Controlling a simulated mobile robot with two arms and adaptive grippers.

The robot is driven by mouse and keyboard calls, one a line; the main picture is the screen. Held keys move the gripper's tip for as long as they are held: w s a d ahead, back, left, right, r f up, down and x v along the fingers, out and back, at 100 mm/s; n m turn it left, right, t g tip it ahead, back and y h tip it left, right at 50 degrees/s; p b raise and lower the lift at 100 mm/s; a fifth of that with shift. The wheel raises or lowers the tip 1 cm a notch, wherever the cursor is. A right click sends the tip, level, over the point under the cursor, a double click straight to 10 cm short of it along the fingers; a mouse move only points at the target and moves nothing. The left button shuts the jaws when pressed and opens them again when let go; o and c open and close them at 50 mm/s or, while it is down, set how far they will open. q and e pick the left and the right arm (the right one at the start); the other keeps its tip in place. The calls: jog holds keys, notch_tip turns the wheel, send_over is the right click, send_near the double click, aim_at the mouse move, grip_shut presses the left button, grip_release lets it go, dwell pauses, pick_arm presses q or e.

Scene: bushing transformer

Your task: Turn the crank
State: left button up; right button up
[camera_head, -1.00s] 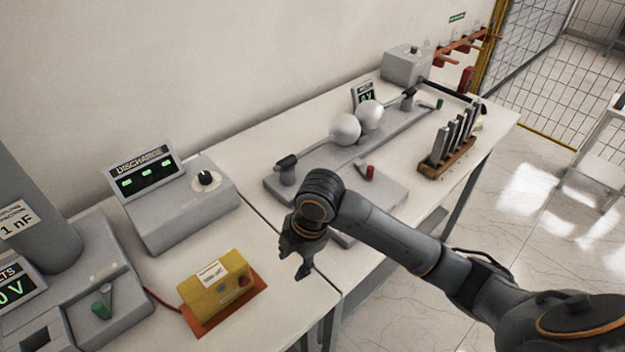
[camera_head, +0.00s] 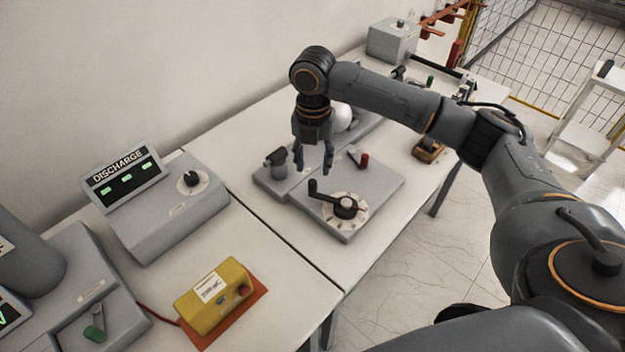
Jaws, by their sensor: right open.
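The crank (camera_head: 334,203) is a black arm with an upright handle at its left end and a hub on a round pale dial (camera_head: 347,212). It sits at the front of a grey base plate (camera_head: 385,185) on the table. My right gripper (camera_head: 314,166) points down above the crank's handle, apart from it, with its two fingers spread and nothing between them. My left gripper is not in view.
A small red-tipped lever (camera_head: 360,158) stands on the same plate. A sphere (camera_head: 341,117) is partly hidden behind my right gripper. A discharge console (camera_head: 160,205) and a yellow box (camera_head: 214,294) stand to the left. The right front table edge is near.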

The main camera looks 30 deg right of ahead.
aim_at(313, 181)
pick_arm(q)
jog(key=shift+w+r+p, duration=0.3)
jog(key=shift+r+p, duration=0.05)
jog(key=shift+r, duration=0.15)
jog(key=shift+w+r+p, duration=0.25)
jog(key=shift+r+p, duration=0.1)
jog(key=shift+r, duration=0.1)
pick_arm(e)
notch_tip(313, 181, down, 8)
jog(key=shift+w, duration=0.1)
jog(key=shift+c, duration=0.5)
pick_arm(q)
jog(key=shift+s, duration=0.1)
pick_arm(e)
grip_shut()
